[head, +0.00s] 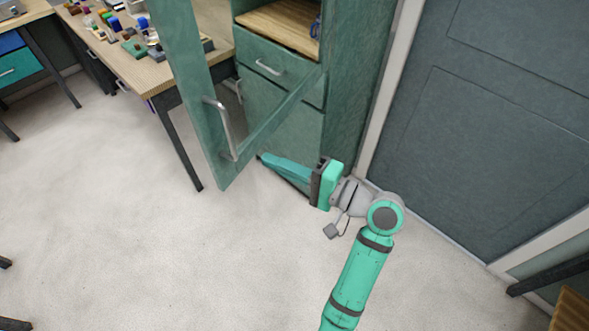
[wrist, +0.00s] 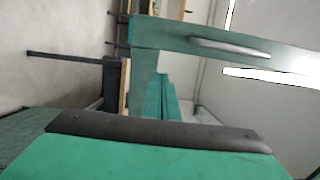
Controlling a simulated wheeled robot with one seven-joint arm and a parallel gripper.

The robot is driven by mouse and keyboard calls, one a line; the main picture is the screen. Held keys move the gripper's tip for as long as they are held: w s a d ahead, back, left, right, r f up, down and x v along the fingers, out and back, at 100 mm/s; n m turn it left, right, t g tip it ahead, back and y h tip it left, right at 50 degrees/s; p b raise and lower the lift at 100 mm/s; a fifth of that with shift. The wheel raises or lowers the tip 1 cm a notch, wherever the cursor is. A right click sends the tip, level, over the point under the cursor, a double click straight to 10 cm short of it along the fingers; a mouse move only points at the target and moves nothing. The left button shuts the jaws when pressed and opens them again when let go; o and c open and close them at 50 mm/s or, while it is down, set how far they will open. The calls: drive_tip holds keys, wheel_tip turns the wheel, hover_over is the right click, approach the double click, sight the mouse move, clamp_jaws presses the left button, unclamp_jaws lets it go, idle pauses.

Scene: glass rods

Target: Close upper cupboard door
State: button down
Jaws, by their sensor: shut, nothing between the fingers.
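The upper cupboard door (head: 192,95) stands open in the head view, swung out from the green cupboard (head: 350,90). It is a green frame around a see-through pane, with a metal bar handle (head: 222,130) on its left upright. In the wrist view the door frame (wrist: 170,35) and its handle (wrist: 230,46) cross the upper right. My gripper (head: 264,158) is shut and empty, low in front of the cupboard, right of the handle and close to the door's lower rail. I cannot tell whether it touches the door. The gripper fingers (wrist: 160,92) also show in the wrist view.
Below the open shelf (head: 285,27) are closed drawer fronts (head: 262,68) with metal handles. A wooden table (head: 150,75) with many small objects stands to the left of the cupboard. A grey-green room door (head: 480,110) is at the right.

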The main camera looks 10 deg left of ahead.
sight(244, 148)
drive_tip(key=x, duration=0.5)
drive_tip(key=shift+w+a, duration=0.1)
drive_tip(key=shift+w, duration=0.1)
